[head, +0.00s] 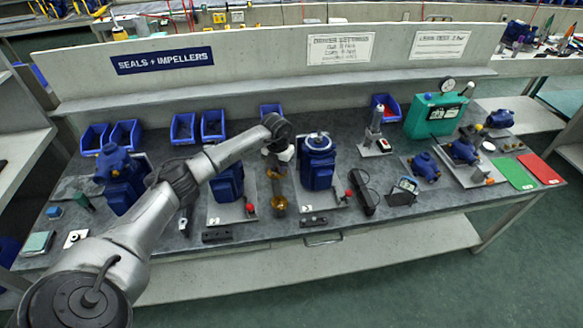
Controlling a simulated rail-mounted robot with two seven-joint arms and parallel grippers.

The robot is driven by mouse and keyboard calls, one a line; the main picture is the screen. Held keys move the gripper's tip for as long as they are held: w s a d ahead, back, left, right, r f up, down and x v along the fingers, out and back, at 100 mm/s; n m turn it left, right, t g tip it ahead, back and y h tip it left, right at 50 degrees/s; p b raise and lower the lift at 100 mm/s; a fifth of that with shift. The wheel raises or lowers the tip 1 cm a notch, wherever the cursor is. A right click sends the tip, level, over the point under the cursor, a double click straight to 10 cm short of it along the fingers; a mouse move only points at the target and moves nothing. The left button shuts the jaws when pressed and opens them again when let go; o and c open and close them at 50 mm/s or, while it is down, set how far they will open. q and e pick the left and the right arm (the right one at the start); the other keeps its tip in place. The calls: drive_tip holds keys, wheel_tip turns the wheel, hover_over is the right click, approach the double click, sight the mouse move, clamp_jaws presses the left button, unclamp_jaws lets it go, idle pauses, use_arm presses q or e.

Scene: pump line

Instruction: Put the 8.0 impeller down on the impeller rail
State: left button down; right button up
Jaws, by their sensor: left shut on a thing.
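My left arm reaches in from the left over the bench. My left gripper (278,188) points down near the middle of the bench and is shut on a small brass-coloured piece, which I take for the 8.0 impeller (279,205). No size mark can be read on it. The piece shows just below the fingers, between two blue pump units; whether it touches the bench I cannot tell. I cannot single out the impeller rail for sure; the sign "SEALS + IMPELLERS" (163,61) hangs on the back panel. My right gripper is out of view.
A blue motor (318,168) stands close right of my gripper; another blue unit (228,184) stands left. Dark blocks (216,235) lie along the front edge. Blue bins (183,127) line the back. A green case (436,115) and green and red mats (514,173) are at right.

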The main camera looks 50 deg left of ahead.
use_arm(q)
drive_tip(key=shift+s+a+f+n, duration=0.3)
drive_tip(key=shift+a+f+n, duration=0.2)
drive_tip(key=shift+a+f, duration=0.05)
drive_tip(key=b, duration=0.5)
hover_over(277, 188)
wheel_tip(277, 188, down, 5)
drive_tip(key=shift+a+f, duration=0.1)
drive_tip(key=shift+f, duration=0.05)
drive_tip(key=shift+f+b, duration=0.5)
drive_tip(key=shift+f, duration=0.5)
drive_tip(key=shift+f, duration=0.2)
drive_tip(key=c, duration=0.9)
unclamp_jaws()
